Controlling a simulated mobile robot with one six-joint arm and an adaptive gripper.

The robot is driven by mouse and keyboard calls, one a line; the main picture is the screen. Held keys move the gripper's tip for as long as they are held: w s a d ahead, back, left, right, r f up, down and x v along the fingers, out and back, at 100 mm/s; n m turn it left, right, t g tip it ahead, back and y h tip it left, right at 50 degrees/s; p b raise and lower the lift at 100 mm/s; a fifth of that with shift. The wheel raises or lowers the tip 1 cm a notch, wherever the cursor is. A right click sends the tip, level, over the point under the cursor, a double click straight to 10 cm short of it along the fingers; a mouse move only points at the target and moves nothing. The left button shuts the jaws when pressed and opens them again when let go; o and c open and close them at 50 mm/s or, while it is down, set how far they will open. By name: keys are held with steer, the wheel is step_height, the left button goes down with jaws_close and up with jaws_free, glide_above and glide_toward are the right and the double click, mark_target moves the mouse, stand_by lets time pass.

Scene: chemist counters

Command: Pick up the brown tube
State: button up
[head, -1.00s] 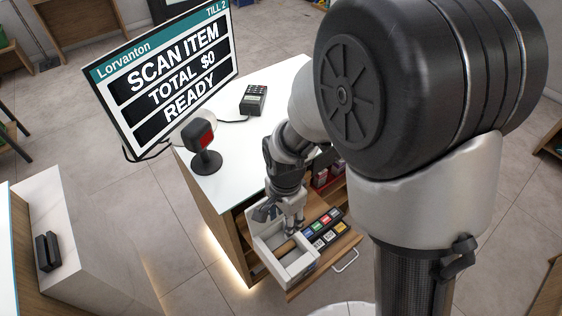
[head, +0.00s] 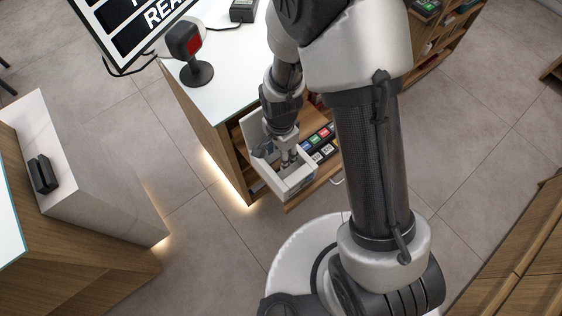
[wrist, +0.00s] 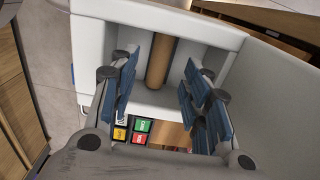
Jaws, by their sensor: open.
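The brown tube (wrist: 159,62) lies inside a white open-topped bin (wrist: 190,27) and runs up and down in the wrist view. My gripper (wrist: 159,72) is open, with one set of blue finger pads on each side of the tube and a visible gap to it on both sides. The head view shows my gripper (head: 288,158) reaching down into the white bin (head: 299,187) in the pulled-out drawer. The tube is hidden there behind the gripper and bin wall.
Small coloured packs (head: 322,139) lie in the drawer beside the bin; they also show in the wrist view (wrist: 141,127). The white counter (head: 221,93) carries a scanner (head: 190,45) and a card terminal (head: 243,10). The bin walls stand close around my fingers.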

step_height(320, 180, down, 4)
steer(key=shift+f+b, duration=0.2)
steer(key=shift+b, duration=0.6)
steer(key=shift+r, duration=0.1)
steer(key=c, duration=0.7)
steer(key=shift+c, duration=0.3)
